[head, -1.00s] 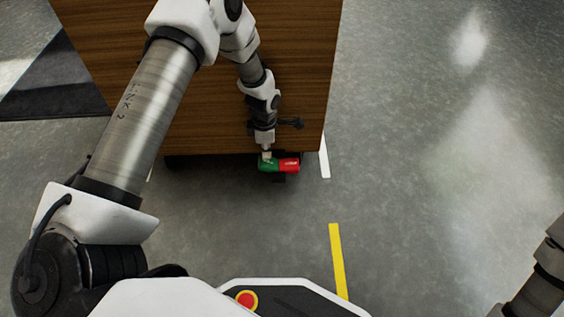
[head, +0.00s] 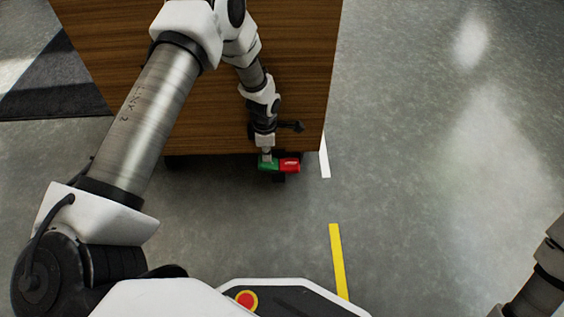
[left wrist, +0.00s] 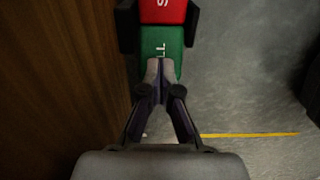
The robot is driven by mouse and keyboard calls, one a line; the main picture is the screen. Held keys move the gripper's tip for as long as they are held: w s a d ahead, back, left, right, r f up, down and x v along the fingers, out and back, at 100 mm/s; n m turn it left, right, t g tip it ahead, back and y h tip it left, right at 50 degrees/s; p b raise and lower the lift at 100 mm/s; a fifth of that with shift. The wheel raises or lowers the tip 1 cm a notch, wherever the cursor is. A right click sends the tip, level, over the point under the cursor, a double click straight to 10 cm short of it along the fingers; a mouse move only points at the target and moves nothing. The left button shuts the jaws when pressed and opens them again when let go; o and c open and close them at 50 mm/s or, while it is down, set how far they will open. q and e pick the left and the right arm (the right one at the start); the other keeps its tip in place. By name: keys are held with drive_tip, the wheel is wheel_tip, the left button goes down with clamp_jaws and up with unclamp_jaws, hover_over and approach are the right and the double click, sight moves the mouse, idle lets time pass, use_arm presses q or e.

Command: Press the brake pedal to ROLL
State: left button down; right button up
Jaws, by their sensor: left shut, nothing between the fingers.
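The brake pedal is a two-coloured block at the foot of the wooden cart. Its green half (head: 269,167) is on the left and its red half (head: 291,165) on the right. In the left wrist view the green half (left wrist: 158,43) shows part of its white lettering, and the red half (left wrist: 163,10) is cut by the top edge. My left gripper (head: 266,155) is shut and empty, its tips over the green half. In the left wrist view the closed fingertips (left wrist: 160,67) overlap the near end of the green half and appear to touch it. My right gripper is out of view.
The cart's wooden side (head: 200,80) rises close beside my left gripper. A white floor strip (head: 325,160) and a yellow strip (head: 339,260) lie to the right. A dark mat (head: 55,75) is at upper left. The grey floor at right is clear.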

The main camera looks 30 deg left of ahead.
use_arm(q)
drive_tip(key=shift+f, duration=1)
idle(0.3)
wheel_tip(320, 180, up, 7)
drive_tip(key=p, duration=0.8)
drive_tip(key=shift+r+p, duration=0.15)
drive_tip(key=shift+p, duration=0.2)
